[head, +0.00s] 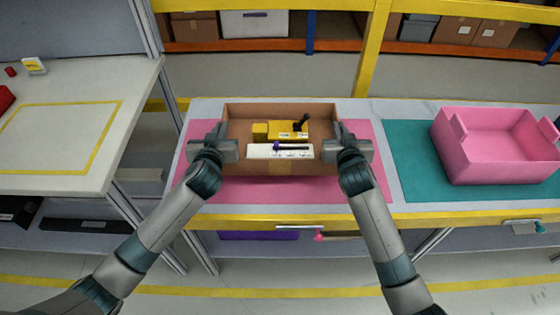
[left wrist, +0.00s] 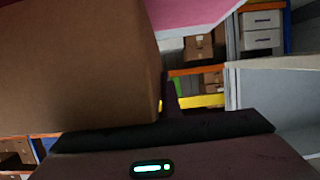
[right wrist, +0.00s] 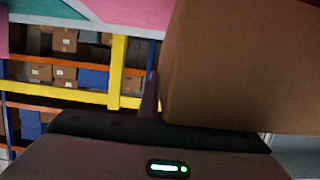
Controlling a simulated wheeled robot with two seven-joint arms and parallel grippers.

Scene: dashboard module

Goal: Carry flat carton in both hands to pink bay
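The flat carton (head: 290,169) is a shallow open brown box over the pink bay (head: 290,190), a pink mat on the table. One finger of each shows beside brown cardboard in the left wrist view (left wrist: 168,95) and right wrist view (right wrist: 150,95). Whether the carton's base touches the mat is unclear.
A pink open crate (head: 495,165) stands on a teal mat (head: 415,180) to the right. A white table (head: 130,85) with a yellow outlined area is at left. A yellow post (head: 372,50) and shelving with boxes stand behind. A drawer handle (head: 300,227) is at the front.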

